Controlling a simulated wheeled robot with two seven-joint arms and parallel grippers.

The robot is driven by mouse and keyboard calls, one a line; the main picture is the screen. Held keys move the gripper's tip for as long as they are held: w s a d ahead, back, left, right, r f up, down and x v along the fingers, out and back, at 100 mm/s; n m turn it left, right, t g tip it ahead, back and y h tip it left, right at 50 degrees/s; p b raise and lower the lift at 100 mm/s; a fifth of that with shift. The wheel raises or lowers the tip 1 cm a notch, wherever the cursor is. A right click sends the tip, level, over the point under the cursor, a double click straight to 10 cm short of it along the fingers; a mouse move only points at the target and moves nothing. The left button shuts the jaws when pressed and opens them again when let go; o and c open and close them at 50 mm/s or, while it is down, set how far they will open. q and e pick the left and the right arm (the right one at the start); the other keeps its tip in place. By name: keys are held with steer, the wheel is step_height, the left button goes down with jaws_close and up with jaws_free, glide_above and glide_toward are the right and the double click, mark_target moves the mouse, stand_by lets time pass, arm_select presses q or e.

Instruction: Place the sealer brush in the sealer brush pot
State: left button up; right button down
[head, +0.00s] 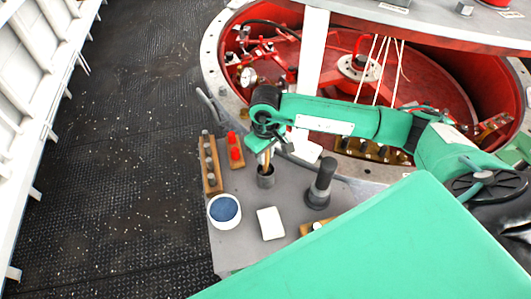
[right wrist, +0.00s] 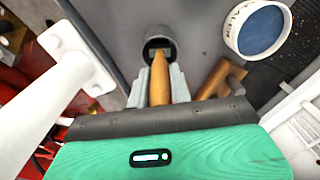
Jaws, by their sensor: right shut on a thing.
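The sealer brush (right wrist: 160,80) has a wooden handle and a dark lower end. My right gripper (right wrist: 161,84) is shut on its handle. In the head view my right gripper (head: 264,148) is above the grey table, with a bit of the brush (head: 267,161) showing below it. The sealer brush pot (head: 266,180) is a small grey cylinder standing directly below. In the right wrist view the brush's dark end is at the mouth of the pot (right wrist: 142,92) and looks partly inside it; the exact depth is hard to tell. My left gripper is not in view.
On the grey table (head: 232,245) stand a white dish with blue contents (head: 224,209), a white block (head: 270,223), a dark upright cylinder (head: 321,184), a wooden rack with grey pegs (head: 209,163) and a wooden strip with red pieces (head: 235,150). A red round opening lies behind.

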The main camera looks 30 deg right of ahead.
steer(key=c, duration=1.3)
jaws_free()
steer(key=shift+o, duration=0.2)
steer(key=shift+r+p, duration=0.25)
steer(key=shift+p, duration=0.1)
step_height(320, 180, up, 11)
steer(key=b, duration=0.4)
steer(key=shift+f+b, duration=0.15)
steer(key=shift+b, duration=0.15)
steer(key=shift+r, duration=0.5)
